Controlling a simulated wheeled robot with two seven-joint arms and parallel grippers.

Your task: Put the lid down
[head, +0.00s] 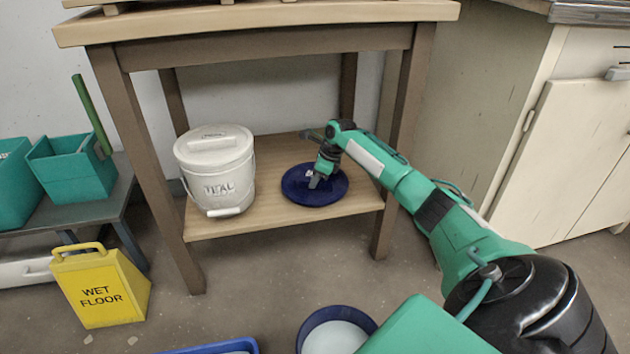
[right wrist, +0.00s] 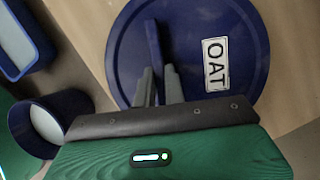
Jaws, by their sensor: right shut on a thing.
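The round dark blue lid (head: 334,191) is at the lower shelf (head: 268,222) of the wooden table, right of a white bucket. I cannot tell whether it rests on the shelf or hangs just above it. My right gripper (head: 316,180) is over it. In the right wrist view the lid (right wrist: 125,55) shows a white label reading "OAT", and the fingers of my right gripper (right wrist: 158,85) are shut on its upright bar handle (right wrist: 153,42). My left gripper is not in view.
A white lidded bucket (head: 214,165) stands on the shelf's left. An open dark blue bucket with pale contents (head: 337,334) and a blue tray (head: 212,350) are at the bottom. A yellow wet floor sign (head: 100,288) stands left. Table legs flank the shelf.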

